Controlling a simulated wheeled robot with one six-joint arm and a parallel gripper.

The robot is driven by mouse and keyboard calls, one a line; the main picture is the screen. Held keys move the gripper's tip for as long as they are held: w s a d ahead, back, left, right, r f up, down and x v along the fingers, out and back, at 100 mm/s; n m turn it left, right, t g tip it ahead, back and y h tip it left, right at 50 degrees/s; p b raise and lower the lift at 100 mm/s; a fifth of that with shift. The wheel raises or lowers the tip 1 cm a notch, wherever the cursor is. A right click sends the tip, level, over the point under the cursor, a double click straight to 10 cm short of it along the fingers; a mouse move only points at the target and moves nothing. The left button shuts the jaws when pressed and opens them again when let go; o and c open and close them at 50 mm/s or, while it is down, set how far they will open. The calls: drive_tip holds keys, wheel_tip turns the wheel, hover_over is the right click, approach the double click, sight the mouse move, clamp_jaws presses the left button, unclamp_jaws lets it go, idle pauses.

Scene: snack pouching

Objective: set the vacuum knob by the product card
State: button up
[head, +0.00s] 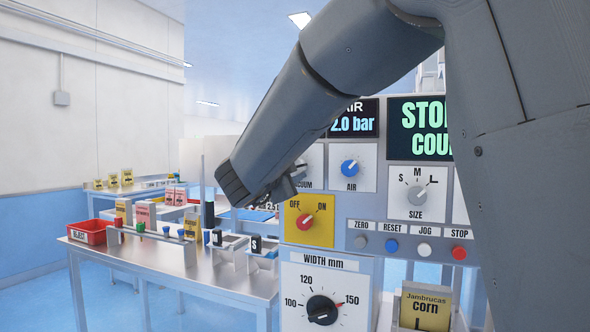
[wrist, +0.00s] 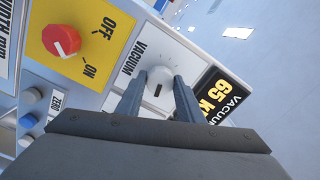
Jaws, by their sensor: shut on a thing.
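The vacuum knob (wrist: 158,80) is pale grey with a dark pointer mark, on a white plate labelled VACUUM in the wrist view. My gripper (wrist: 156,84) has its two fingers on either side of the knob and is shut on it. In the head view my gripper (head: 292,180) reaches the panel at the VACUUM plate and hides the knob.
The panel also holds a red OFF/ON switch (head: 305,222), a blue AIR knob (head: 349,167), a SIZE knob (head: 417,194) and a WIDTH dial (head: 322,309). A metal table (head: 180,276) with a red bin (head: 87,232) stands at left. My arm covers the right side.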

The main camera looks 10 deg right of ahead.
drive_tip(key=o, duration=1.1)
drive_tip(key=shift+c, duration=0.2)
drive_tip(key=b+v, duration=0.1)
drive_tip(key=v, duration=0.7)
drive_tip(key=shift+w, duration=0.1)
